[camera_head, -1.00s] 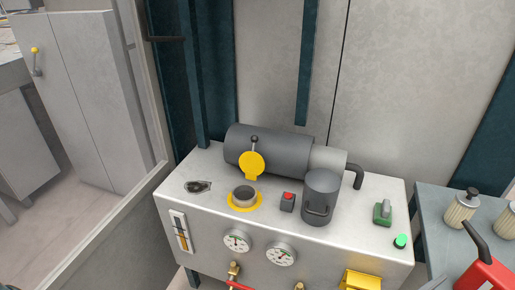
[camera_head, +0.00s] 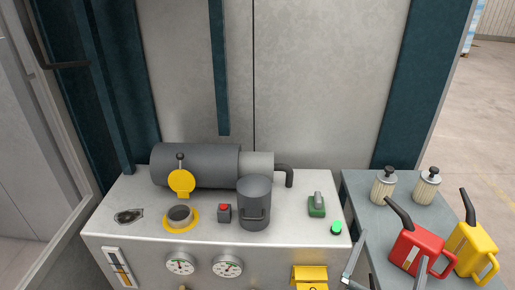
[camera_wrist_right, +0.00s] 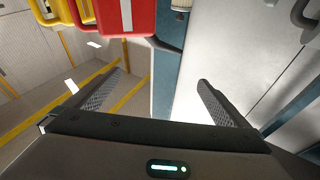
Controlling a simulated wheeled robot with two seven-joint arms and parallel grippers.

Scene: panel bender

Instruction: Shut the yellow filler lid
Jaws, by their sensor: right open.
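The yellow filler lid (camera_head: 182,182) stands raised behind the dark filler neck (camera_head: 179,214), which has a yellow ring around its base. The neck's opening is uncovered. Both are on top of the light grey unit (camera_head: 150,240), left of its middle. My right gripper (camera_head: 388,268) shows at the lower right of the head view, with its fingers apart in front of the side table. It is far to the right of the lid. In the right wrist view the gripper (camera_wrist_right: 158,88) is open with nothing between its fingers. My left gripper is not in view.
A dark cylinder (camera_head: 200,165) lies behind the lid. The side table (camera_head: 360,215) holds a red can (camera_head: 415,248), a yellow can (camera_head: 472,250) and two filters (camera_head: 383,187).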

